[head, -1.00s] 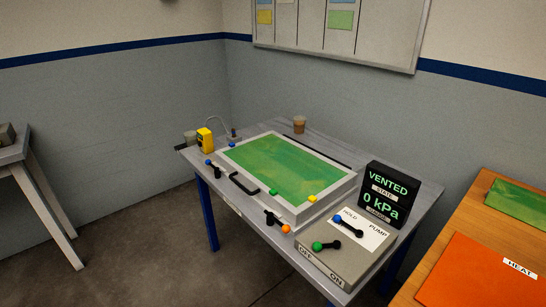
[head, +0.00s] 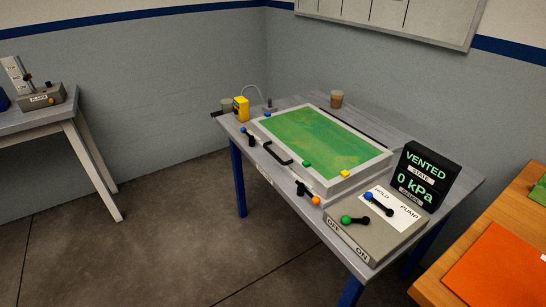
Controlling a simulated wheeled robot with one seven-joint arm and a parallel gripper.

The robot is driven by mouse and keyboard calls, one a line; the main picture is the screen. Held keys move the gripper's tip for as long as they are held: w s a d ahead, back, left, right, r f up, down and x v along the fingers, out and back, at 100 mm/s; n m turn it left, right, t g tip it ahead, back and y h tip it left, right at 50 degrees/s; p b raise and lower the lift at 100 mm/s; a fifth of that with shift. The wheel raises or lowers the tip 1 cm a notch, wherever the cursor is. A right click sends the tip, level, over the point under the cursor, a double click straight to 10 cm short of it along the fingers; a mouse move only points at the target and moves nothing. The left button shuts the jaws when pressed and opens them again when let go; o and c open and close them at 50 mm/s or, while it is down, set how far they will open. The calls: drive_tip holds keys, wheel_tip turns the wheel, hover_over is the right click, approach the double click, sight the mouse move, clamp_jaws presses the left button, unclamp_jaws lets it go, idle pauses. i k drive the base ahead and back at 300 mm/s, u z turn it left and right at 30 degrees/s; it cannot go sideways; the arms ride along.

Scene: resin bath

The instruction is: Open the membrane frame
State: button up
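The membrane frame (head: 375,168) lies flat and shut on the grey table in the head view. It has a light rim around a green sheet (head: 315,140). A black handle (head: 277,154) is on its front left side. Small blue, green and yellow blocks sit on the rim. My gripper is not in view.
A control box (head: 360,236) with green and blue levers and a display reading VENTED, 0 kPa (head: 424,177) stand at the table's right. A yellow device (head: 241,108) and brown cup (head: 336,99) are behind. Floor (head: 180,230) is clear in front.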

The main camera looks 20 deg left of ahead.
sight(296, 135)
drive_tip(key=k, duration=0.5)
drive_tip(key=z, duration=1.9)
drive_tip(key=k, duration=0.9)
drive_tip(key=u, duration=2.15)
drive_tip(key=i, duration=0.95)
drive_tip(key=u, duration=0.05)
